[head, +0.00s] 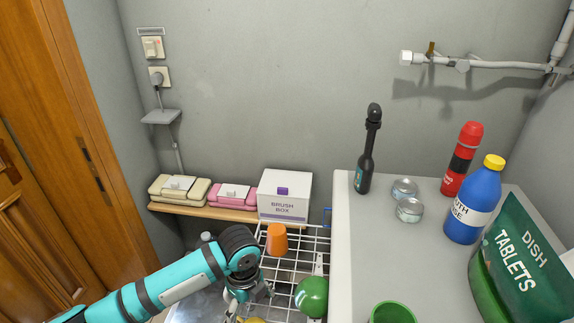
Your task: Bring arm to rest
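My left arm reaches in from the lower left, teal with dark bands. Its gripper (258,296) points down over the left side of a white wire rack (296,256). The fingers are small and partly hidden behind the wrist, so I cannot tell whether they are open or shut. Nothing clearly shows between them. My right arm and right gripper are not in view.
An orange cup (277,240) and a green round object (312,296) are in the rack near my gripper. A white worktop (350,260) to the right holds bottles, jars and a green tablets bag (528,262). A brush box (284,198) stands behind.

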